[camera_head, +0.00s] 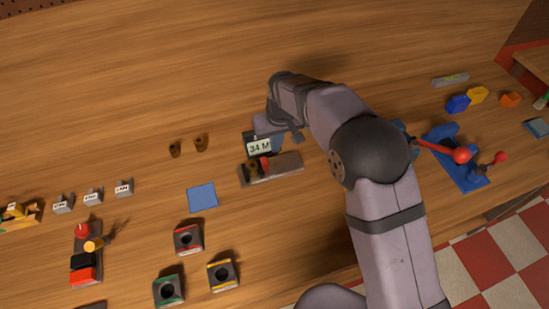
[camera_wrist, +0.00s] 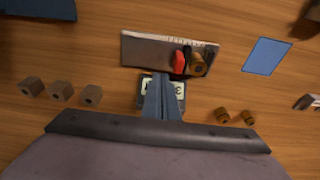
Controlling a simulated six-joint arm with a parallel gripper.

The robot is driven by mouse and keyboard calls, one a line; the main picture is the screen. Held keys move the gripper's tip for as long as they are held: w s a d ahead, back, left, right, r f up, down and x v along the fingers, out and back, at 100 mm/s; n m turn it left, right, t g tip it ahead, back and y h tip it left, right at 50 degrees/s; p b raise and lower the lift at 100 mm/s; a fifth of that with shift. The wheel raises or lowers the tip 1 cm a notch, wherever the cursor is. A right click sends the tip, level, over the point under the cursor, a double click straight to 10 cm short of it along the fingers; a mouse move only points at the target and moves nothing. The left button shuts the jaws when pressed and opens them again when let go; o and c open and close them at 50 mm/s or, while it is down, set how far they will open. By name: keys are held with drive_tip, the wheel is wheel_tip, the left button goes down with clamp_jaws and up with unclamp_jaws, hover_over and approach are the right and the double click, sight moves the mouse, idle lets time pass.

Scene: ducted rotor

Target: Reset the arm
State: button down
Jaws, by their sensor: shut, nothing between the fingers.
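My arm reaches in from the lower right in the head view. My gripper (camera_head: 264,127) hangs over the table beside a small display reading "34 M" (camera_head: 259,147). In the wrist view my gripper (camera_wrist: 162,92) has its fingers together with nothing between them. The fingers cover the middle of the display (camera_wrist: 178,86) in that view. I cannot tell how far the fingertips are above it. A grey gauge block (camera_head: 285,166) with a scale and red pointer lies just beyond the fingertips in the wrist view (camera_wrist: 145,48), with a brown cylinder (camera_wrist: 197,66) on it.
Two brown cylinders (camera_head: 200,144) stand left of the display. A blue square (camera_head: 202,197) lies nearby. Several dark square blocks with round holes (camera_head: 188,239) sit toward the front. A blue fixture with a red-knobbed lever (camera_head: 461,155) is right of my arm. The back of the table is clear.

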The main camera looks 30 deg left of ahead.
idle(0.3)
